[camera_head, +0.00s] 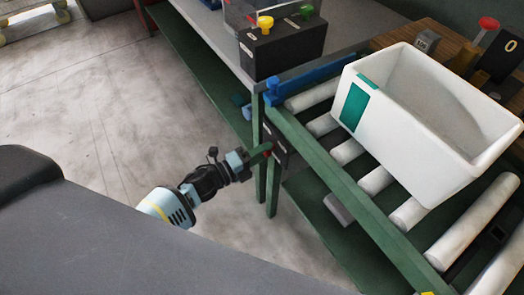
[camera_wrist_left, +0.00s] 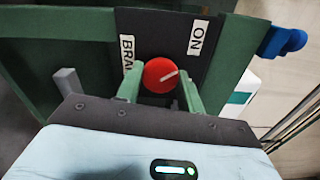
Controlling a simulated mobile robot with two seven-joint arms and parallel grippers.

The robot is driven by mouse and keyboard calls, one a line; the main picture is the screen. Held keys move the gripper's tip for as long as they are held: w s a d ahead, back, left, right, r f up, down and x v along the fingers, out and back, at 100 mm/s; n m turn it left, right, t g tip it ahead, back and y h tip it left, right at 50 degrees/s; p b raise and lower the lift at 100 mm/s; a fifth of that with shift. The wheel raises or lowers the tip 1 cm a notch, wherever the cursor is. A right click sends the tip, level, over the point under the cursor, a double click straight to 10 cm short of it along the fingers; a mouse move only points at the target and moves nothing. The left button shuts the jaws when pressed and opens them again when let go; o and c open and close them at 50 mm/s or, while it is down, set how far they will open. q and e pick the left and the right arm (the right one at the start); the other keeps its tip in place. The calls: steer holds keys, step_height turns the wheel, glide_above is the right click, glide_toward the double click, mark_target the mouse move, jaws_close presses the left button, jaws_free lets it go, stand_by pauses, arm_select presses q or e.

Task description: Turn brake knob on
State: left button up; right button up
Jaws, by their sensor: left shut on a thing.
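The brake knob (camera_wrist_left: 160,75) is a red round knob with a pale pointer line on a dark panel (camera_wrist_left: 160,22) in the left wrist view. Labels on the panel read "ON" (camera_wrist_left: 198,38) and "BRA…", the latter partly hidden. The pointer line slants toward the upper right, on the side of the ON label. My left gripper (camera_wrist_left: 161,88) has its green fingers on either side of the knob, shut on it. In the head view the left gripper (camera_head: 262,151) reaches the panel on the conveyor frame's leg, and only a bit of red shows there. My right gripper is not seen.
A white bin (camera_head: 440,130) with a green patch sits on the roller conveyor (camera_head: 345,200) at the right. A black box (camera_head: 280,45) with yellow and green knobs stands on the table behind. Open floor lies left.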

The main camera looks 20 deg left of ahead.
arm_select(q)
steer(key=shift+n, duration=0.7)
steer(key=o, duration=1)
steer(key=shift+v, duration=3.95)
